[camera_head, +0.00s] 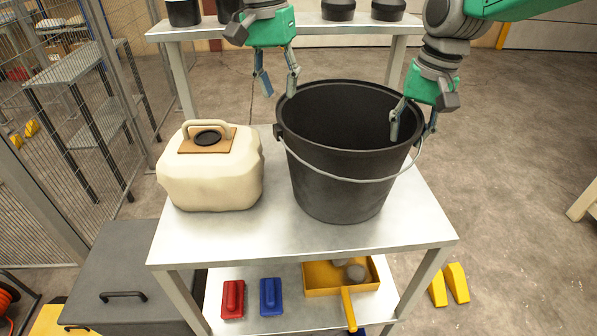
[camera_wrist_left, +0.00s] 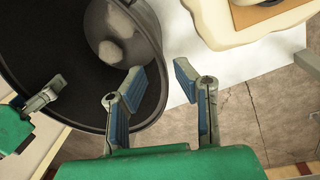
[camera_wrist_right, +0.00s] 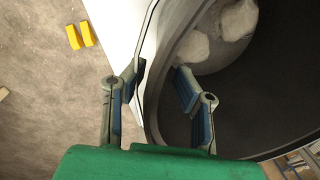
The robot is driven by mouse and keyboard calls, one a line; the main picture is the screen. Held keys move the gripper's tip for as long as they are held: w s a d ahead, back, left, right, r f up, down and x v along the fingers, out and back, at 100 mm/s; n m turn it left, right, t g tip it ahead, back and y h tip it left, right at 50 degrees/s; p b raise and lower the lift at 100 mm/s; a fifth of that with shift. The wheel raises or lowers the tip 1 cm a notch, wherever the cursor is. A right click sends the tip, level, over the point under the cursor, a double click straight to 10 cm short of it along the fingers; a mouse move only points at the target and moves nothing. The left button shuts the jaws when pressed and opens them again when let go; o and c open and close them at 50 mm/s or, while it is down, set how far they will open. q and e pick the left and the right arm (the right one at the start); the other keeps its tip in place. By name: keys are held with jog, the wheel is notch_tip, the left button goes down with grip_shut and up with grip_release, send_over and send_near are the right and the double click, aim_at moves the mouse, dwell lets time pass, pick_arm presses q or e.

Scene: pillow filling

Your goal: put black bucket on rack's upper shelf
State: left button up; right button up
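The black bucket (camera_head: 345,180) stands upright on the top of a metal two-level table (camera_head: 400,235), its wire handle hanging across the front. My left gripper (camera_head: 278,86) is open at the bucket's back-left rim. In the left wrist view, its fingers (camera_wrist_left: 160,80) are apart near the rim, one over the bucket's inside and one outside. My right gripper (camera_head: 412,126) is open at the right rim, with one finger inside and one outside. In the right wrist view, the rim passes between its spread fingers (camera_wrist_right: 155,85). A lighter round area shows inside the bucket; I cannot tell what it is.
A cream canister (camera_head: 212,172) stands left of the bucket. A back rack (camera_head: 300,27) carries several black containers. The lower level holds a red block (camera_head: 232,300), a blue block (camera_head: 270,297) and a yellow dustpan (camera_head: 325,275). Mesh fencing (camera_head: 60,110) is left.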

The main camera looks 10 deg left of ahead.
jog(key=shift+r, duration=0.1)
pick_arm(q)
jog(key=r, duration=0.4)
jog(key=shift+w+a, duration=0.1)
jog(key=shift+a, duration=0.25)
pick_arm(e)
jog(key=r, duration=0.4)
jog(key=d+r, duration=0.1)
jog(key=r, duration=0.6)
jog(key=shift+d+r, duration=0.15)
jog(key=shift+r, duration=0.15)
